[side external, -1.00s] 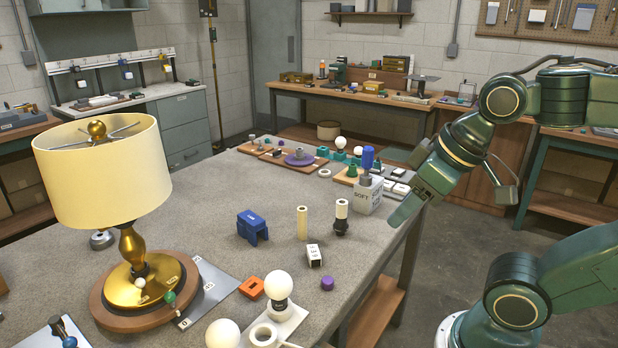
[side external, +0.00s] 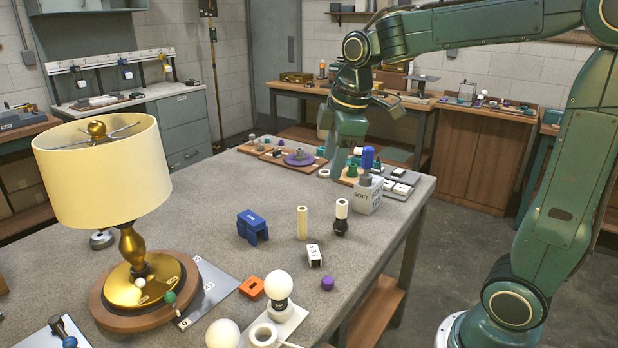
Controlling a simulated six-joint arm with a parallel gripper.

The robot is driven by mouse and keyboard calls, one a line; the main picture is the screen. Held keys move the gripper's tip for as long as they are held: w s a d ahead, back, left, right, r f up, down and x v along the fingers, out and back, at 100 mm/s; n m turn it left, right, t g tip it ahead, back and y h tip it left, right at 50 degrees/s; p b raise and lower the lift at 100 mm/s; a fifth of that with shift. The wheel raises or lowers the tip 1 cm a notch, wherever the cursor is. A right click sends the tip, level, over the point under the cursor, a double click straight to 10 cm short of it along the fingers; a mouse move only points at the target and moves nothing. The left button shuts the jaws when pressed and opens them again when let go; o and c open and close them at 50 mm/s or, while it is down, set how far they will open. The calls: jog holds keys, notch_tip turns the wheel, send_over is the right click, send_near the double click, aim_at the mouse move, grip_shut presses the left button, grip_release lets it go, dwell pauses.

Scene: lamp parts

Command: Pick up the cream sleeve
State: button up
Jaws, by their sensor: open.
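A slim cream sleeve (side external: 302,222) stands upright on the grey workbench (side external: 200,228), apart from its neighbours. To its right stands a dark socket (side external: 341,225) with a paler cylinder (side external: 341,208) on top. My gripper (side external: 330,162) is over the far part of the bench, pointing down near the lamp-part boards, well behind the sleeve. Its jaws are open; nothing shows held between them, though the tips are small and partly overlap the parts behind.
A blue block (side external: 251,227) stands left of the sleeve, and a white numbered block (side external: 314,255) lies in front. A box marked SOFT (side external: 368,197) with a blue-handled tool stands behind to the right. The shaded brass lamp (side external: 105,175) fills the left.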

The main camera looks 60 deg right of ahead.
jog(key=w+d+f+n+g, duration=0.2)
jog(key=w+d+f+n, duration=0.35)
jog(key=w, duration=0.45)
jog(key=n+g, duration=0.1)
jog(key=n, duration=0.4)
send_over(302, 221)
notch_tip(302, 221, down, 9)
jog(key=shift+w+d+r, duration=0.1)
jog(key=shift+w+d, duration=0.2)
jog(key=shift+d, duration=0.15)
notch_tip(302, 221, down, 9)
jog(key=shift+r, duration=0.2)
jog(key=shift+f, duration=2.55)
